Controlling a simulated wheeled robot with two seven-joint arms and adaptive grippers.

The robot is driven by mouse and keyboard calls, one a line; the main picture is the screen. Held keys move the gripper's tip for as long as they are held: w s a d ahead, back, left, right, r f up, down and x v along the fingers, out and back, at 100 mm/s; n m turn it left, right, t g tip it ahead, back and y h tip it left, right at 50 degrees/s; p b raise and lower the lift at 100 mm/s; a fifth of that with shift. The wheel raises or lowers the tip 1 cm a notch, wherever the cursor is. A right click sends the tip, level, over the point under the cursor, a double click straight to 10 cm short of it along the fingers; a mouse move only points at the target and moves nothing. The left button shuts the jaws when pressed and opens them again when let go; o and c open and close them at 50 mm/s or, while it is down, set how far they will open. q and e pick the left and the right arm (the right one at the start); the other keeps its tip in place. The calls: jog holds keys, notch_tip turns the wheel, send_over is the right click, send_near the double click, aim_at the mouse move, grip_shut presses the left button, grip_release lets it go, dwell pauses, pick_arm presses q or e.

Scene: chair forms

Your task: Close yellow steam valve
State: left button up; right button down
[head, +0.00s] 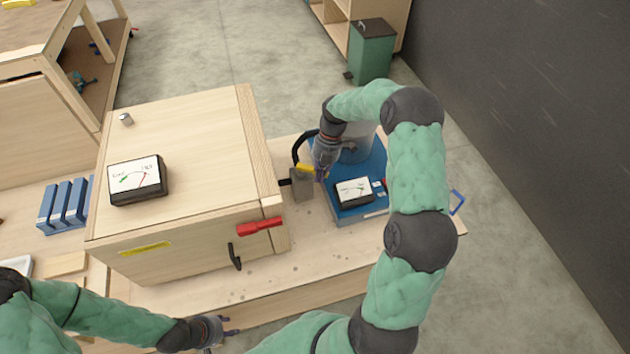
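The yellow valve handle (304,168) sits on top of a small grey block (301,186) between the wooden box and a blue unit. My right gripper (318,174) is right at the handle's right end, reaching down from above. Its fingers are small and partly hidden, so I cannot tell whether they grip the handle or only touch it. My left gripper (230,326) is low in the view, in front of the wooden bench, away from the valve. Its two fingertips show apart with nothing between them.
A wooden box (190,130) with a red handle (259,227), a black handle (235,257) and a gauge (137,180) stands left of the valve. The blue unit (358,213) with another gauge (354,191) is to the right. A black hose (297,146) curves behind the valve.

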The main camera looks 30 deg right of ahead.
jog(key=shift+w+d+b, duration=0.2)
jog(key=shift+w+d, duration=0.1)
jog(key=shift+d, duration=0.3)
jog(key=shift+w+d+b, duration=0.15)
jog(key=shift+w+d, duration=0.15)
jog(key=shift+d, duration=0.25)
pick_arm(q)
jog(key=shift+w+d+f, duration=0.35)
jog(key=shift+f, duration=0.3)
pick_arm(e)
jog(key=shift+w+d, duration=0.8)
jog(key=shift+w, duration=0.05)
jog(key=shift+w+d+r, duration=0.1)
